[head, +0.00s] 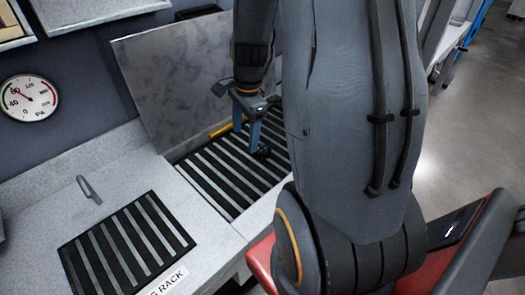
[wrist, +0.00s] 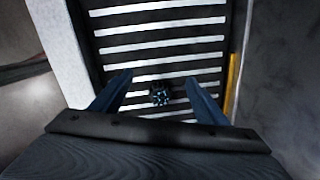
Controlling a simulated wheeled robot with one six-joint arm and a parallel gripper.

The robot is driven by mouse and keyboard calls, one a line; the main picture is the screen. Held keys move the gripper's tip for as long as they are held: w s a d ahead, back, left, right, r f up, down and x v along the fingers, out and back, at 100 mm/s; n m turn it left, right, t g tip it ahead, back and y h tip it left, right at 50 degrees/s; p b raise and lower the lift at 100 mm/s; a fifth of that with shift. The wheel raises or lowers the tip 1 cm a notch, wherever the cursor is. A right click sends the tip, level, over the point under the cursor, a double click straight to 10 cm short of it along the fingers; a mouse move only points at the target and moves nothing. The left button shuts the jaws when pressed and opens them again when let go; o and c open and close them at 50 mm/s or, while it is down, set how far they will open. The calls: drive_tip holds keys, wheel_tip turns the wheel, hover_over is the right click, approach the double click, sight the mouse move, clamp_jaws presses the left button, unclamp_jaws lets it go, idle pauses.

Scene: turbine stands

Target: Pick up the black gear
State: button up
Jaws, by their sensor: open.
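The black gear (wrist: 160,97) lies on the slatted black-and-white rack (wrist: 160,40) in the wrist view, between the two blue fingers and a little toward the camera from the rack's middle. In the head view the gear (head: 262,151) is a small dark shape on the rack (head: 222,172), right beside the fingertips. My gripper (wrist: 160,88) is open, with one finger on each side of the gear and a gap on both sides. In the head view my gripper (head: 246,137) points down over the rack. How high the fingertips are above the slats is hard to tell.
A grey metal panel (head: 165,80) stands up behind the rack. A yellow strip (head: 222,129) runs along the rack's edge and also shows in the wrist view (wrist: 233,75). A second slatted rack (head: 125,245) and a metal handle (head: 88,190) are at the left.

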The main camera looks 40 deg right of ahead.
sight(263, 149)
drive_tip(key=d+f+m, duration=0.1)
drive_tip(key=d+m, duration=0.4)
drive_tip(key=d+f+m, duration=0.1)
drive_tip(key=d+m, duration=0.1)
drive_tip(key=m, duration=0.1)
drive_tip(key=shift+w+d+f, duration=0.3)
drive_tip(key=shift+w+f, duration=0.05)
drive_tip(key=shift+w, duration=0.05)
drive_tip(key=shift+d+f, duration=0.15)
drive_tip(key=shift+f, duration=0.05)
drive_tip(key=shift+w+f+p, duration=0.15)
drive_tip(key=shift+f+p, duration=0.4)
drive_tip(key=shift+f, duration=1.35)
drive_tip(key=shift+w+f+p, duration=0.15)
drive_tip(key=shift+f+p, duration=0.4)
drive_tip(key=shift+f, duration=1.3)
drive_tip(key=c, duration=1.6)
drive_tip(key=shift+r, duration=0.1)
wheel_tip(263, 149, up, 10)
drive_tip(key=shift+f+b, duration=0.1)
drive_tip(key=shift+b, duration=0.8)
